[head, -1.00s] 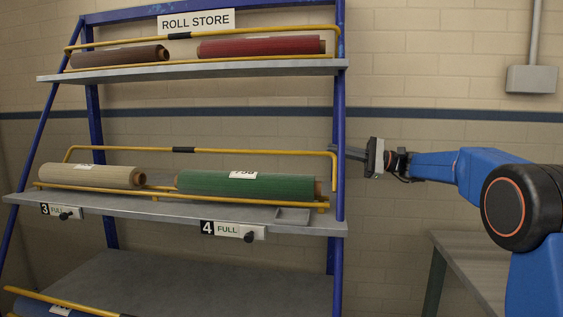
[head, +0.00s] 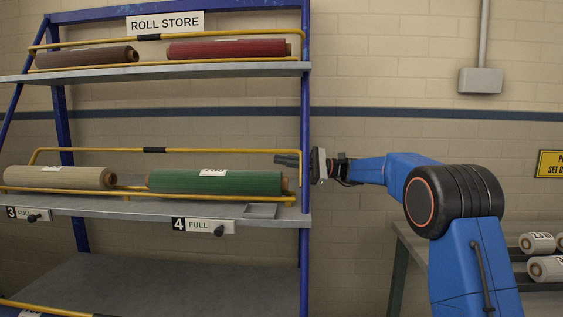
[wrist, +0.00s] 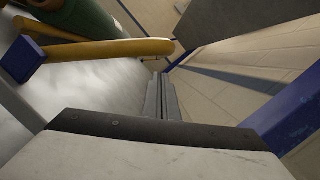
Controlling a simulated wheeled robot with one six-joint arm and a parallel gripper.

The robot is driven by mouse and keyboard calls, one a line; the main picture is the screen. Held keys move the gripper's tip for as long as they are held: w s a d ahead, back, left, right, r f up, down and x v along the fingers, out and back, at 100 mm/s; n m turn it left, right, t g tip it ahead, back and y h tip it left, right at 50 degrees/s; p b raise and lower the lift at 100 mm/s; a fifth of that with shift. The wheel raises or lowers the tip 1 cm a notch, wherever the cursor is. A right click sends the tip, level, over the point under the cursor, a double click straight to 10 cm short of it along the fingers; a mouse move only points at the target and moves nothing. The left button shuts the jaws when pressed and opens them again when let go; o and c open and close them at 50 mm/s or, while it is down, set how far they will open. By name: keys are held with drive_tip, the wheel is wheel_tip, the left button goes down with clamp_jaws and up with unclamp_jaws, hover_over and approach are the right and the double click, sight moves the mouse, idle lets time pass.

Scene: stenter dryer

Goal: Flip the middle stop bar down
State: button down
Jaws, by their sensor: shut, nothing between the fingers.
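The middle stop bar (head: 220,151) is a yellow bar with a black band. It stands raised above and behind the rolls on the middle shelf (head: 150,209). My gripper (head: 278,159) is shut and empty. Its fingers reach in past the rack's right blue post, close to the right end of the bar; contact cannot be told. In the wrist view the shut fingers (wrist: 162,85) point ahead, with a yellow bar (wrist: 110,48) to their left. Which yellow bar that is, I cannot tell for sure.
A cream roll (head: 60,177) and a green roll (head: 215,183) lie on the middle shelf. The right blue post (head: 305,120) stands close to my gripper. The top shelf (head: 200,70) holds two rolls under another yellow bar. A side table (head: 410,240) stands at right.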

sight(253, 152)
drive_tip(key=x, duration=0.7)
drive_tip(key=shift+s+a+r, duration=0.1)
drive_tip(key=shift+a, duration=0.1)
drive_tip(key=shift+s+r, duration=0.1)
drive_tip(key=shift+r, duration=0.05)
drive_tip(key=shift+s+r+n+g, duration=0.3)
drive_tip(key=shift+s+r+n, duration=0.15)
drive_tip(key=shift+n, duration=0.35)
drive_tip(key=s+n+h, duration=0.1)
drive_tip(key=s+n, duration=0.3)
drive_tip(key=s+r+n+h, duration=0.1)
drive_tip(key=s+n, duration=0.4)
drive_tip(key=s+r+n+h, duration=0.1)
drive_tip(key=s+n, duration=0.3)
drive_tip(key=n, duration=0.1)
drive_tip(key=shift+s+a+r, duration=0.1)
drive_tip(key=shift+s+a, duration=0.15)
drive_tip(key=shift+a, duration=0.05)
drive_tip(key=shift+s+f, duration=0.3)
drive_tip(key=shift+s, duration=0.15)
drive_tip(key=shift+s+f, duration=0.1)
drive_tip(key=shift+f, duration=0.05)
